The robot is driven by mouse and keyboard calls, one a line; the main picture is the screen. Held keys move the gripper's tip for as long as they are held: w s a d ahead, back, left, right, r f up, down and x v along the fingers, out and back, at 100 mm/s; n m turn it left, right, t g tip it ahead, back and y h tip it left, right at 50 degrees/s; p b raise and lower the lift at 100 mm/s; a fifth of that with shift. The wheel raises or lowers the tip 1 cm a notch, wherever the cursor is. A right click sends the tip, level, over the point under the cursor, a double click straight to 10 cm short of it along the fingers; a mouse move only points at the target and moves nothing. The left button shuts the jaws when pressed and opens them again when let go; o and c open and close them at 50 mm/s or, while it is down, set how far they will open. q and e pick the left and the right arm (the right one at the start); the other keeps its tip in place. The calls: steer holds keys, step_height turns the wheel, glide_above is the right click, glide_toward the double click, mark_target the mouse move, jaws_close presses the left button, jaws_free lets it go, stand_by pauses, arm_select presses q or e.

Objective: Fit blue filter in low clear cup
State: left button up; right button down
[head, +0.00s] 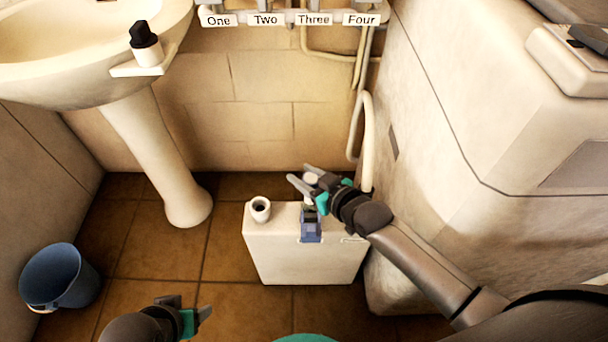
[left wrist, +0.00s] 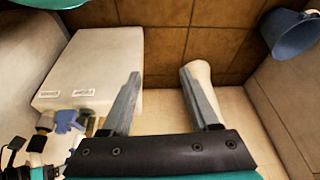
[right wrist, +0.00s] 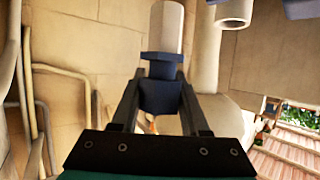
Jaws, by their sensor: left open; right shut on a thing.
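My right gripper (head: 308,180) is shut on the blue filter, just right of the cup and over the white box. In the right wrist view, its fingers (right wrist: 160,88) grip the dark blue head of the filter (right wrist: 162,66); a pale cylinder extends from its collar. I cannot tell whether that cylinder touches anything. A low, pale cup (head: 260,209) stands upright on the box's left end, its dark mouth open and seemingly empty; it also shows in the right wrist view (right wrist: 232,12). My left gripper (head: 197,314) is open and empty, low in front; its fingers show in the left wrist view (left wrist: 160,78).
The white box (head: 285,258) stands on brown tiles, with the appliance on its right. The basin (head: 70,60) and pedestal (head: 160,150) are at the left. A black-topped white cup (head: 146,48) stands on the basin's ledge. A blue bucket (head: 62,278) sits far left.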

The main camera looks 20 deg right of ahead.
step_height(320, 180, down, 2)
steer(key=shift+f+b, duration=0.1)
steer(key=shift+b, duration=0.85)
step_height(320, 180, down, 2)
steer(key=shift+f+b, duration=0.1)
steer(key=shift+b, duration=1.1)
steer(key=shift+f+b, duration=0.25)
steer(key=shift+b, duration=0.05)
arm_select(q)
steer(key=w+d+r+t+h, duration=0.3)
steer(key=w+d+t, duration=0.2)
steer(key=d+t, duration=0.1)
steer(key=shift+d+r+m, duration=0.35)
steer(key=shift+r+m, duration=0.05)
steer(key=shift+w+r+p, duration=0.1)
steer(key=shift+r+p, duration=0.5)
steer(key=shift+f+b, duration=0.45)
arm_select(e)
steer(key=shift+f, duration=0.6)
steer(key=c, duration=0.7)
jaws_free()
